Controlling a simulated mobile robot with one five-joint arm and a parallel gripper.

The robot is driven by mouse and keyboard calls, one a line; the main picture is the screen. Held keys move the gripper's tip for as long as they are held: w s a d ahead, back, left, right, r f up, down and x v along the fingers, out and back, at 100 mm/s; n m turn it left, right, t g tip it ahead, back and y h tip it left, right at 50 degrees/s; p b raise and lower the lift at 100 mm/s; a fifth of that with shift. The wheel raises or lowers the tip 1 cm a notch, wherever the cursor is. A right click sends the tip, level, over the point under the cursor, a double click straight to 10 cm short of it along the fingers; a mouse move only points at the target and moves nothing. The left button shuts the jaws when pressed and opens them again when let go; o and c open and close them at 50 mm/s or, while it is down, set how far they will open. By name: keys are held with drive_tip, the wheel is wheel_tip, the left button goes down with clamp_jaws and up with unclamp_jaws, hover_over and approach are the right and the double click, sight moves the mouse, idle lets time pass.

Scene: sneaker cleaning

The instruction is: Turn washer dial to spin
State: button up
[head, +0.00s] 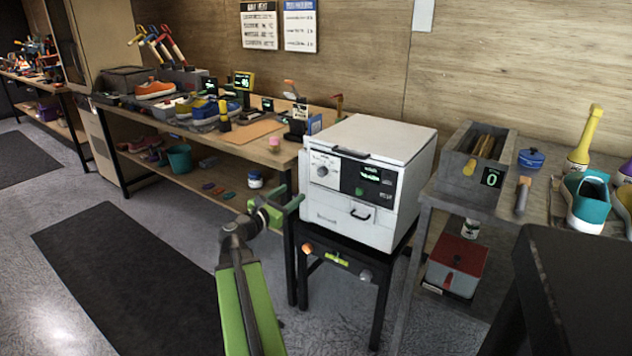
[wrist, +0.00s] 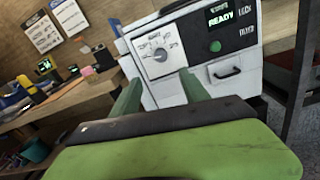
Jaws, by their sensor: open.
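The white washer (head: 375,150) stands on a black stand between two benches. The display (wrist: 220,17) there reads READY. My gripper (head: 278,204) is open and empty, in front of and below the dial. In the wrist view its green fingers (wrist: 160,92) point toward the panel, apart from the dial.
A workbench (head: 230,150) with shoes and tools runs along the left. A grey bench (head: 460,200) with a caddy (head: 484,150) and a teal shoe (head: 585,200) stands at the right. A drawer handle (head: 360,214) sticks out low on the washer front.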

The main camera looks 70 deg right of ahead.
sight(319, 173)
drive_tip(key=x, duration=1.5)
drive_tip(key=shift+d+f, duration=0.1)
drive_tip(key=shift+d, duration=0.1)
